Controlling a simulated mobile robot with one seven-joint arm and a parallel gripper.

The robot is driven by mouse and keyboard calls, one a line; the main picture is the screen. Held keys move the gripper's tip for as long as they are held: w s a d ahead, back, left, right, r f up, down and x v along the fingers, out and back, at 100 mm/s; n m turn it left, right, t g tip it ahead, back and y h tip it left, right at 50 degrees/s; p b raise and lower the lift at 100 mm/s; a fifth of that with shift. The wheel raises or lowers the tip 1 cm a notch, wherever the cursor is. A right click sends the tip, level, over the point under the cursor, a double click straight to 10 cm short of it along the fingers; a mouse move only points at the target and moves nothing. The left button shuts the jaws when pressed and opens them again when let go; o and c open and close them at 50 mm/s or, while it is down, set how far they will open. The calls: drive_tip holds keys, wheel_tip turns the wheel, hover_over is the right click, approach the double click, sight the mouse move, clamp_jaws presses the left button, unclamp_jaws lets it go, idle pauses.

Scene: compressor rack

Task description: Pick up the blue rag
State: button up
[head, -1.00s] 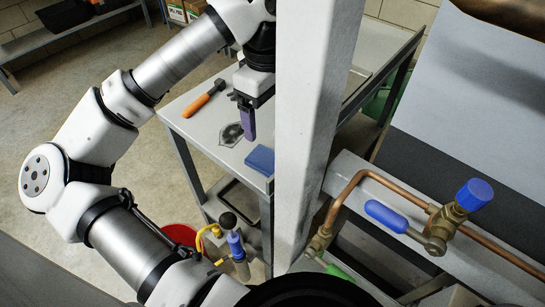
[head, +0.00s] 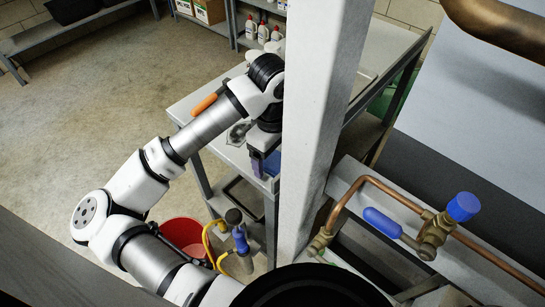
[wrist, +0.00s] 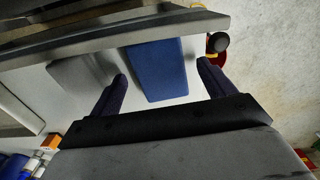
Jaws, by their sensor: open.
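The blue rag (wrist: 158,72) is a flat folded block on the light bench top. In the wrist view it lies between my two finger tips, in line with the gap. In the head view only a part of the rag (head: 272,163) shows, behind my gripper and beside the post. My gripper (head: 258,172) points down over the bench, with its purple fingers apart and nothing held. The open gripper also shows in the wrist view (wrist: 161,78). I cannot tell how high the fingers are above the rag.
A pale upright post (head: 318,130) stands just right of my gripper. An orange-handled tool (head: 204,104) lies on the bench (head: 183,112). A red bucket (head: 180,234) stands on the floor. Copper pipe (head: 340,207) with a blue-handled valve (head: 382,222) is at right.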

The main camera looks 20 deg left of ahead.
sight(272, 158)
drive_tip(key=c, duration=1.1)
wheel_tip(272, 158, up, 20)
drive_tip(key=b, duration=0.2)
drive_tip(key=shift+b, duration=0.3)
